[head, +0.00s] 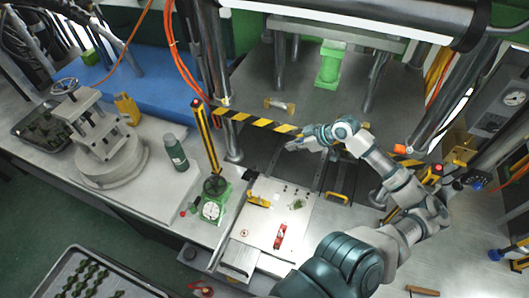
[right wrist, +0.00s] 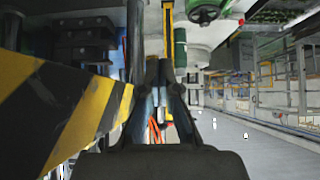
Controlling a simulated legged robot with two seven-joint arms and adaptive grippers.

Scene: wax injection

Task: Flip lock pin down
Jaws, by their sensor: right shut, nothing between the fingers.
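A yellow-and-black striped bar (head: 258,122) crosses the press opening in the head view. It shows large and close at the left of the right wrist view (right wrist: 75,115). I cannot tell for sure which part is the lock pin. My right gripper (head: 292,146) is just below the bar, left of its middle, shut and empty. Its fingers (right wrist: 163,80) also show in the right wrist view, beside the bar; contact is unclear. My left gripper is not in view.
A green bottle (head: 175,152) and a grey vise (head: 105,150) stand on the left bench. Steel columns (head: 212,60) rise around the press bed.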

